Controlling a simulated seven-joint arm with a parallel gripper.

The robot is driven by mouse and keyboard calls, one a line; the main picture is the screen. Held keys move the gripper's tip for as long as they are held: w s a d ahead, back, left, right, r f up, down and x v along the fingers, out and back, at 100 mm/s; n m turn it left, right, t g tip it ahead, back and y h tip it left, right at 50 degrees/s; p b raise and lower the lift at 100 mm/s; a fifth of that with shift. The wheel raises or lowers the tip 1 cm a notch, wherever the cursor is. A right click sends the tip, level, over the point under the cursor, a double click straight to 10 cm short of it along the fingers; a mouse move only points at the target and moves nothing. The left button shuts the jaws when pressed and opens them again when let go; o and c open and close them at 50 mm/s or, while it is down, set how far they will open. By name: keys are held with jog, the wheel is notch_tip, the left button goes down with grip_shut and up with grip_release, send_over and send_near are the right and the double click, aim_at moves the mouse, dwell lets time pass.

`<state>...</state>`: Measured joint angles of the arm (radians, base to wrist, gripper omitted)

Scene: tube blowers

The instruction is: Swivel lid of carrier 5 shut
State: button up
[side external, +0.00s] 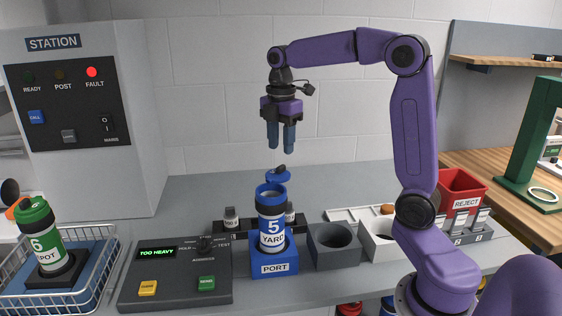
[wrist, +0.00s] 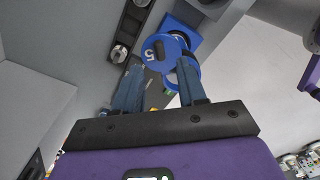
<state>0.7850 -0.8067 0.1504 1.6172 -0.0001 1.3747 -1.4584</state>
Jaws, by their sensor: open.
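Carrier 5 (side external: 271,232) is a blue cylinder with a white 5 and a YARD band. It stands upright in the blue PORT block (side external: 274,265). Its blue lid (side external: 277,177), with a dark knob on top, is swung out behind the mouth, leaving the rim uncovered. My gripper (side external: 281,149) hangs above the lid, fingers pointing down, open and empty, clear of it.
A grey console (side external: 176,275) reading TOO HEAVY stands left of the port. The station box (side external: 68,110) has its red FAULT lamp lit. Green carrier 6 (side external: 40,238) sits in a wire basket at far left. A grey holder (side external: 334,246) and red REJECT bin (side external: 462,190) stand right.

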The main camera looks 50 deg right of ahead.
aim_at(281, 166)
notch_tip(281, 166, down, 6)
jog(key=shift+r, duration=0.15)
dwell(0.3)
grip_shut()
